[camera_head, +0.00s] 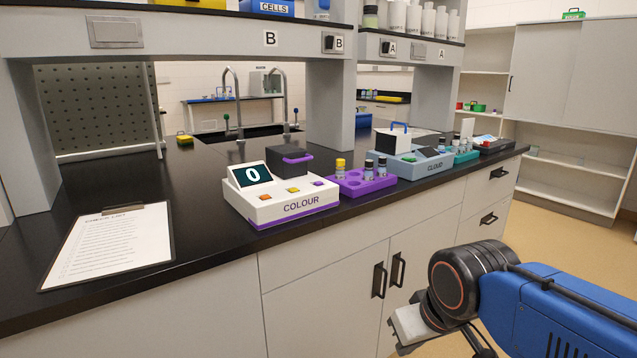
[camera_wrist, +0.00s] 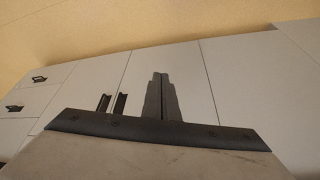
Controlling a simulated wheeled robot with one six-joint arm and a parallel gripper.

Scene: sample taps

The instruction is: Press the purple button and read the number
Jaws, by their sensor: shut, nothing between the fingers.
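The white COLOUR device (camera_head: 282,205) stands on the black bench near its front edge. Its tilted display (camera_head: 251,175) reads 0. A row of small buttons lies on its sloping front: an orange one (camera_head: 265,197), a yellow-orange one (camera_head: 293,190) and the purple button (camera_head: 318,183) at the right end. My gripper (camera_wrist: 160,78) is shut and empty in the wrist view, with grey cabinet doors and floor beyond it. In the head view my arm is at the lower right, in front of the cabinets, well apart from the device and lower than the bench top.
A purple rack (camera_head: 362,184) with several vials stands right of the device, then the blue-grey CLOUD device (camera_head: 405,168). A checklist clipboard (camera_head: 110,245) lies at the left. Cabinet handles (camera_head: 379,280) stick out below the bench. A shelf overhangs the bench behind.

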